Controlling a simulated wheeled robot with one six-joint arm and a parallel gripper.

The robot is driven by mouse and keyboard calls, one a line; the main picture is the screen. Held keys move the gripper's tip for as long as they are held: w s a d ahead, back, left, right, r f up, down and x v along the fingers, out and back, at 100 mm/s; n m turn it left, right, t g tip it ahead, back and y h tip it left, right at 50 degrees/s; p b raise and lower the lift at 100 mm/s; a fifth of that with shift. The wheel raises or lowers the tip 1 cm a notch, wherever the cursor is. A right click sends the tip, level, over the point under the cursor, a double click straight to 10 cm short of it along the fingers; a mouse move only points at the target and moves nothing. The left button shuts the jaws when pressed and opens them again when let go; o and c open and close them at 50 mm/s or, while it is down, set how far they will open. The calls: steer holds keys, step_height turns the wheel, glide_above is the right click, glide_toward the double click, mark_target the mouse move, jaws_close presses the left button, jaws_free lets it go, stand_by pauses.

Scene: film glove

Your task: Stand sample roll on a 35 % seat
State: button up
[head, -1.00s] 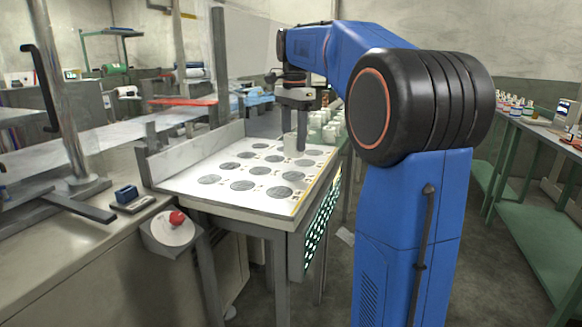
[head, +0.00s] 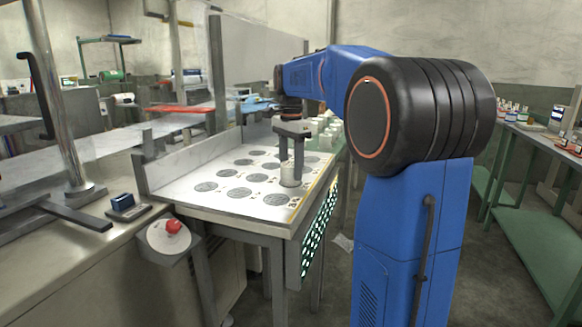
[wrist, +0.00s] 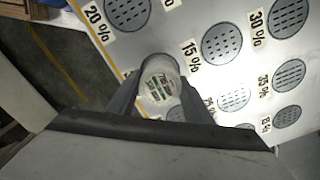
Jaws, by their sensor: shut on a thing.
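The sample roll (head: 290,175), a pale upright cylinder, is between the fingers of my gripper (head: 292,160), over the near right part of the white seat board (head: 215,208). In the wrist view my gripper (wrist: 160,98) is shut on the roll (wrist: 160,80), whose round printed end faces the camera. I cannot tell whether its base touches the board. A seat labelled 35 % (wrist: 289,75) shows at the right of the wrist view, apart from the roll. Seats labelled 20 % (wrist: 127,12), 15 % (wrist: 222,44) and 30 % (wrist: 288,15) also show.
Several white rolls (head: 322,130) stand behind the board's far right end. A low grey wall (head: 190,150) runs along the board's left side. A red button (head: 173,227) is on a box at the near left. A green bench (head: 520,170) stands right.

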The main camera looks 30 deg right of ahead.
mark_target(291, 164)
steer(key=o, duration=1.1)
step_height(291, 164, up, 12)
steer(key=shift+r, duration=0.1)
